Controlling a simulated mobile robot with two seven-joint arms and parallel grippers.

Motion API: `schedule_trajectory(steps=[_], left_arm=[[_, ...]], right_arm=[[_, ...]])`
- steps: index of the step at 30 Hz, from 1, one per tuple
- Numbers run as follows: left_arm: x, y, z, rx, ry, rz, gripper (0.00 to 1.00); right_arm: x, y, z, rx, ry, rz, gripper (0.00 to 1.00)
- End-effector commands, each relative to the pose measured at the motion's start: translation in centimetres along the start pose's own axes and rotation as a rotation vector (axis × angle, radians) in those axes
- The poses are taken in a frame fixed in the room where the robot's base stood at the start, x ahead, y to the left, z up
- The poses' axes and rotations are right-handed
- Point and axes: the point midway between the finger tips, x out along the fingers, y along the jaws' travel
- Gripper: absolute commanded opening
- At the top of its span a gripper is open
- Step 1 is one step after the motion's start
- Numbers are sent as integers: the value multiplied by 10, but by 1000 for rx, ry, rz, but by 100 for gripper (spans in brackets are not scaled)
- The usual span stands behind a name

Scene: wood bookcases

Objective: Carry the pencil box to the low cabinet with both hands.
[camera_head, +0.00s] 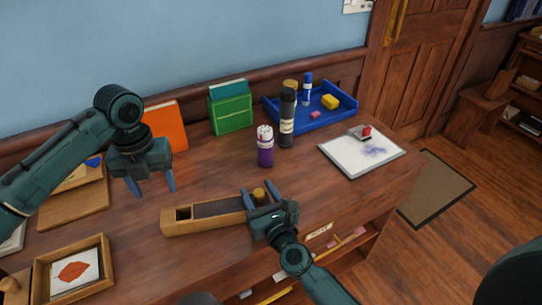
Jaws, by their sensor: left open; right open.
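The pencil box (205,225), a long open wooden box with a small compartment at its left end and a dark interior, lies on the brown wooden top. My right gripper (260,192) is open at the box's right end and hides part of it. A round yellowish item shows between its fingers; I cannot tell whether they touch the box. My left gripper (155,192) is open and empty, above and left of the box's left end. A low wooden piece of furniture (476,112) stands at the right; I cannot tell whether it is the low cabinet.
A purple bottle (265,150) and a black bottle (287,125) stand behind the box. A blue tray (345,112) and a whiteboard (345,165) lie to the right. A framed leaf picture (75,272) lies front left. A mat (437,190) covers floor near the door (425,60).

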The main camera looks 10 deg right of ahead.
Motion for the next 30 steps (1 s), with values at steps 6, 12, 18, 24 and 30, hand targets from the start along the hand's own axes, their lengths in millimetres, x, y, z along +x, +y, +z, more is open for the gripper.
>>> schedule_trajectory(steps=[6,12,18,24,30], left_arm=[[-1,0,0,0,0,0,56],[-1,0,0,0,0,0,56],[-1,0,0,0,0,0,56],[-1,0,0,0,0,0,56],[-1,0,0,0,0,0,56]], right_arm=[[-34,0,-2,-2,4,2,48],[-78,0,-1,-2,4,3,48],[-108,0,-1,-2,3,2,48],[-118,0,0,-1,1,1,48],[-118,0,0,0,0,0,48]])
